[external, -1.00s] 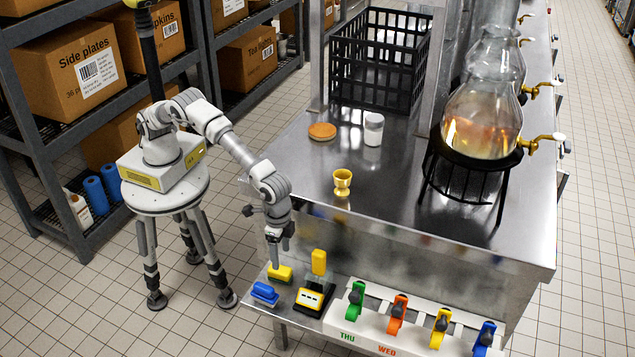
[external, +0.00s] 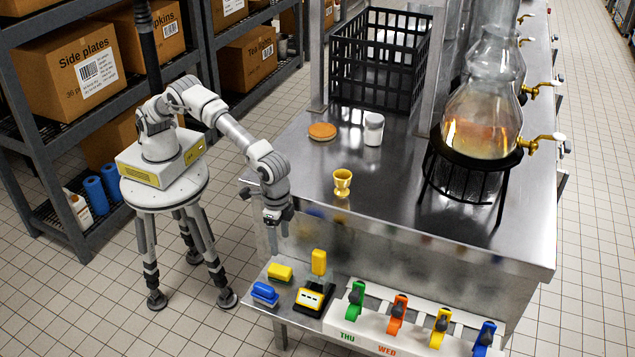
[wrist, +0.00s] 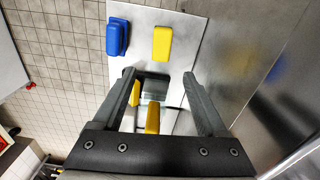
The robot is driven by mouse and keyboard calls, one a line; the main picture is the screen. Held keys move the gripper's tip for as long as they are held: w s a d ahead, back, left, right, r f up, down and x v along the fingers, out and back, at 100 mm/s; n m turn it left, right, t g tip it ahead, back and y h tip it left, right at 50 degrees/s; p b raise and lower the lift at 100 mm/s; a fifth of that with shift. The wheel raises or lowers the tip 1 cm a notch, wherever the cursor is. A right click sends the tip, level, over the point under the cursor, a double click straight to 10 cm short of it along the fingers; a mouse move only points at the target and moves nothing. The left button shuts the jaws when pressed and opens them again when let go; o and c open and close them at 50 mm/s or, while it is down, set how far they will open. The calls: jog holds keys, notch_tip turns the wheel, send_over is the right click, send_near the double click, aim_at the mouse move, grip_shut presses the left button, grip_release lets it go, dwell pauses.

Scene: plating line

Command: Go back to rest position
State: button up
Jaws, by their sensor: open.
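My gripper (external: 278,220) hangs pointing down over the lower front shelf, beside the front left corner of the steel counter (external: 400,262). In the wrist view my gripper (wrist: 165,82) is open, with nothing between its fingers. Below it on the shelf lie a blue block (external: 265,292) and a yellow block (external: 280,273), apart from the gripper. The wrist view also shows the blue block (wrist: 117,37) and the yellow block (wrist: 162,43). A black and yellow device (external: 312,298) stands to their right with an upright yellow piece (external: 319,262) at it.
A gold cup (external: 342,182), a white jar (external: 373,129) and a cork-coloured disc (external: 322,131) stand on the counter. A black crate (external: 378,60) and glass dispensers (external: 480,125) are farther back. Coloured clips on a white rack (external: 375,340) line the front. Shelving with boxes (external: 75,68) stands left.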

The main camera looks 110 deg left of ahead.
notch_tip(320, 180, up, 8)
jog(key=t+p, duration=0.1)
jog(key=p, duration=0.1)
jog(key=s+a+r+t+h+b, duration=0.1)
jog(key=s+a+r+t, duration=0.1)
jog(key=s+a+r, duration=1)
jog(key=s+a+f+t+b, duration=0.1)
jog(key=s+a, duration=0.3)
jog(key=s, duration=0.4)
jog(key=s+a+f+t+y, duration=0.1)
jog(key=s+a, duration=0.2)
jog(key=s, duration=0.6)
jog(key=s+a+f+b, duration=0.1)
jog(key=s+a, duration=0.3)
jog(key=s, duration=0.4)
notch_tip(320, 180, up, 18)
jog(key=p, duration=1.9)
jog(key=shift+d+r+m, duration=0.25)
jog(key=shift+m, duration=0.15)
